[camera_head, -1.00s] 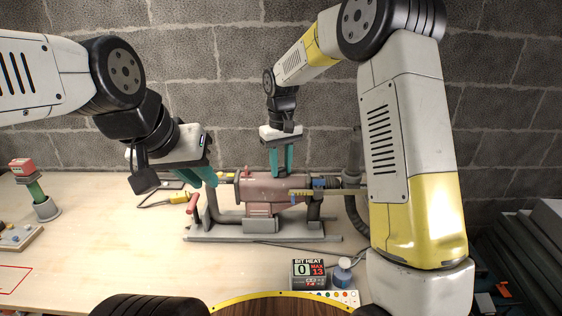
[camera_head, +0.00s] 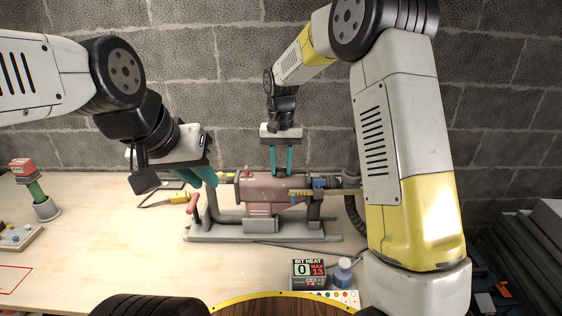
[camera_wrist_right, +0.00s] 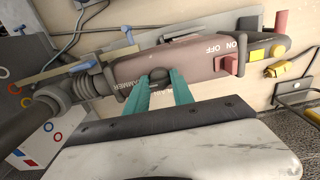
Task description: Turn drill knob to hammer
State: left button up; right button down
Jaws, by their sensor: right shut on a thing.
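The drill (camera_head: 262,190) is a reddish-brown body lying level on a grey stand on the bench. In the right wrist view, a small dark round knob (camera_wrist_right: 159,76) sits on the drill body (camera_wrist_right: 195,60), with HAMMER lettering to its left and partly hidden lettering by the fingers. My right gripper (camera_head: 281,172) points down on top of the drill; its teal fingers (camera_wrist_right: 160,82) are shut on the knob, one on each side. My left gripper (camera_head: 212,181) is by the drill's left end, near the rear handle; its finger gap is unclear.
A red switch (camera_wrist_right: 229,66) beside ON OFF lettering is on the drill. A BIT HEAT display (camera_head: 309,274) reading 0 and a blue-grey knob (camera_head: 343,271) stand in front. The front left bench is largely clear.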

aim_at(281, 168)
jog(key=c, duration=1.1)
grip_release()
jog(key=shift+r, duration=0.15)
notch_tip(281, 168, up, 8)
jog(key=shift+f, duration=0.2)
jog(key=s+d+r+t+y, duration=0.1)
jog(key=s+d+r, duration=0.5)
jog(key=s+d+t, duration=0.2)
jog(key=s+d, duration=0.2)
jog(key=s, duration=0.6)
jog(key=s+d+t+y, duration=0.1)
jog(key=s+d+t, duration=0.2)
jog(key=s, duration=0.7)
jog(key=shift+s+d+f+n, duration=0.2)
jog(key=shift+d+n, duration=0.2)
jog(key=shift+d, duration=0.15)
